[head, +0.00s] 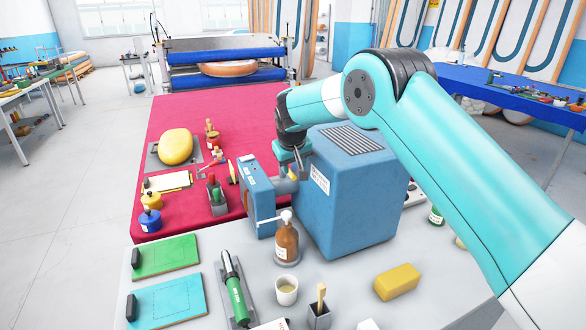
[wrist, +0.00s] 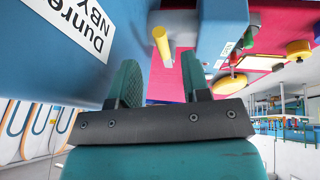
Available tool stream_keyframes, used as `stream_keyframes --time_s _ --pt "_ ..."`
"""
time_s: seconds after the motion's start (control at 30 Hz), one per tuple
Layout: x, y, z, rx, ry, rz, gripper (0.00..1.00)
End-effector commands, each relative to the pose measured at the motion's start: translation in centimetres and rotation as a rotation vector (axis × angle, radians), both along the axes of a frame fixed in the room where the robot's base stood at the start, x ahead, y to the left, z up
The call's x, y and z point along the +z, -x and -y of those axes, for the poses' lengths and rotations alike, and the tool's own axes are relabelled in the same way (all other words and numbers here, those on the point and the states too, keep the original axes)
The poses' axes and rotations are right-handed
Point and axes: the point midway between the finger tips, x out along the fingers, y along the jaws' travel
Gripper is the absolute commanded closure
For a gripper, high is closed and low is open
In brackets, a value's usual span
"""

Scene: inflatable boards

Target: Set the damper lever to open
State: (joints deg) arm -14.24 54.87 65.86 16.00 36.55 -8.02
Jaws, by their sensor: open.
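The damper lever shows in the wrist view as a short rod with a yellow grip (wrist: 161,45), beside the grey duct (wrist: 180,22). My gripper (wrist: 158,70) is open, and the yellow grip appears between its fingertips in this view. I cannot tell its depth or whether a finger touches it. In the head view my gripper (head: 292,163) is above the grey duct (head: 285,185), which joins the blue machine (head: 345,205) to a slim blue housing (head: 260,195). The lever is not clear there, behind my gripper.
A brown pump bottle (head: 286,243) stands just in front of the duct. A cup (head: 286,291), a green tool (head: 236,290) and a yellow block (head: 397,281) lie nearer. The red cloth (head: 190,115) behind holds a yellow oval piece (head: 175,146) and small tools.

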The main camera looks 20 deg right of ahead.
Motion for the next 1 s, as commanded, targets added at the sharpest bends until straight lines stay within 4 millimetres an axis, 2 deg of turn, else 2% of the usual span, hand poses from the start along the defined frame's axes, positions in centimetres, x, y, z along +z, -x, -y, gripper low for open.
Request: stream_keyframes --time_s 0.13,0.3,0.67,0.7,0.87,0.9,1.0 --pt "-2.4 -1.1 0.4 -0.001 0.001 -0.003 0.57" --pt "-4.1 -2.0 0.6 0.000 0.000 0.000 0.57" --pt "-4.9 -2.2 0.7 0.000 0.000 0.002 0.57" --pt "-4.9 -2.2 0.7 0.000 0.000 0.001 0.59" --pt "-4.9 -2.2 0.7 0.000 0.000 0.001 0.96" --pt "-4.8 -2.2 0.7 0.000 0.000 0.001 1.00" --pt "-4.8 -2.2 0.7 0.000 0.000 0.001 1.00"
